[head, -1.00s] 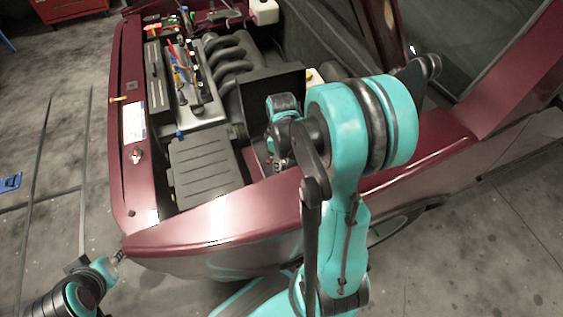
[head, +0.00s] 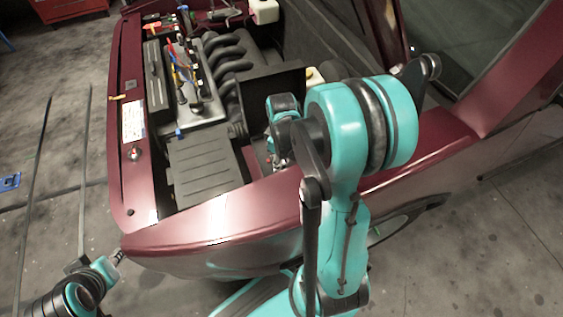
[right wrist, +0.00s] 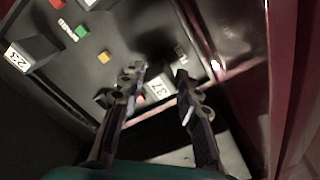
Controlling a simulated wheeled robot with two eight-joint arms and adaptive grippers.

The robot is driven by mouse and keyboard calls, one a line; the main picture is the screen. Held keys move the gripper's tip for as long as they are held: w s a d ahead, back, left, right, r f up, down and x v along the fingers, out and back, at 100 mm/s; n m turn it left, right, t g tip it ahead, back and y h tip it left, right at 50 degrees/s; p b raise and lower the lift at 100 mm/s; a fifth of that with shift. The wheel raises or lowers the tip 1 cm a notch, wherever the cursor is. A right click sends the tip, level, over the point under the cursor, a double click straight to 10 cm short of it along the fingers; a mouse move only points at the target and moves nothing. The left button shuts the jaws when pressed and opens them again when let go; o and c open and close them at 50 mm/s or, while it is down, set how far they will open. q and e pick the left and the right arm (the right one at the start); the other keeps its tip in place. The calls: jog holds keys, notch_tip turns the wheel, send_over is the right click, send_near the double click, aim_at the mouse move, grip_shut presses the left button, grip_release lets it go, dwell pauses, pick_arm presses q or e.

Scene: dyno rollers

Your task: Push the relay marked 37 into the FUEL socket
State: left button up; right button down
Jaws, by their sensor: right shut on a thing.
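My right gripper (right wrist: 158,88) reaches into the black box (right wrist: 150,28) in the right wrist view. The FUEL socket cannot be made out; a small unreadable label (right wrist: 181,53) lies just beyond the fingers. In the head view the right gripper (head: 277,160) is mostly hidden behind my arm, inside the engine bay. My left gripper (head: 119,256) is at the lower left, outside the car's front corner; its jaw opening cannot be made out.
Another dark relay with a white number label (right wrist: 18,58) sits at the left of the box. Small yellow (right wrist: 104,57), green and red fuses are nearby. A raised black lid (head: 272,92) stands behind my right gripper. The maroon fender (head: 225,218) borders the bay.

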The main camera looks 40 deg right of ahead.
jog(key=shift+f, duration=0.2)
jog(key=c, duration=1)
grip_release()
notch_tip(320, 180, up, 12)
